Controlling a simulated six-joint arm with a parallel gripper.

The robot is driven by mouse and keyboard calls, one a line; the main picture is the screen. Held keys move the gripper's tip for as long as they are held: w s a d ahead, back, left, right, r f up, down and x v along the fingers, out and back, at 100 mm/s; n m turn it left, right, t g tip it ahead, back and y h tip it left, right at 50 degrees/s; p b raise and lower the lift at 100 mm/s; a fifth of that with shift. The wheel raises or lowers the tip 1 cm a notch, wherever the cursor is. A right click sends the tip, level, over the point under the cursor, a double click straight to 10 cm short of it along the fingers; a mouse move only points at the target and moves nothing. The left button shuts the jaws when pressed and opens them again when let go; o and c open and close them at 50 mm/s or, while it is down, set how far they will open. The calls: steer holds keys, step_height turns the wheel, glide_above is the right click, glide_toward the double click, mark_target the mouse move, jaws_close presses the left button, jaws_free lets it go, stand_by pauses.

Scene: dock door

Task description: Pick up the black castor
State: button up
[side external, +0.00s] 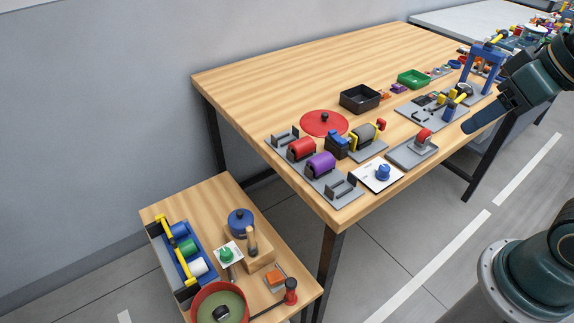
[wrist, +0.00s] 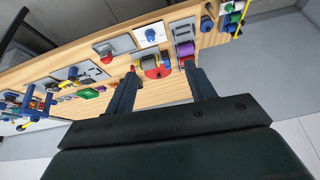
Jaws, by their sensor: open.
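I cannot pick out a black castor with certainty. A small black object (side external: 221,313) lies in the red bowl (side external: 206,293) with a green inside, at the front of the low table; it is too small to name. A red-wheeled castor-like part (side external: 423,136) stands on a grey plate on the high table, and it also shows in the wrist view (wrist: 106,58). My gripper (side external: 488,112) is open and empty above the right front edge of the high table, far from the bowl. In the wrist view, its fingers (wrist: 160,72) are spread apart.
The high table (side external: 290,75) holds a red lid (side external: 315,128), a black tray (side external: 360,98), a green tray (side external: 413,79), red and purple rollers (side external: 320,164) and a blue frame (side external: 484,65). Its back left is clear. The low table (side external: 200,197) is crowded.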

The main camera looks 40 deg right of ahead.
steer(key=w+a+f+m+g+y, duration=0.1)
steer(key=w+a+m, duration=0.1)
steer(key=w+a, duration=0.35)
steer(key=w+a+f+m+y, duration=0.1)
steer(key=w+a+m, duration=0.15)
steer(key=w, duration=0.65)
steer(key=w+a+f+m+g, duration=0.2)
steer(key=w+a+f+m, duration=0.2)
steer(key=w+a+f, duration=0.55)
steer(key=m+g+y, duration=0.2)
steer(key=m+g, duration=0.1)
steer(key=m, duration=0.6)
glide_toward(220, 308)
steer(key=v, duration=0.4)
steer(key=shift+s+f, duration=0.25)
steer(key=shift+f, duration=0.2)
steer(key=shift+f, duration=0.1)
steer(key=shift+x, duration=4.15)
steer(key=shift+w+a, duration=0.1)
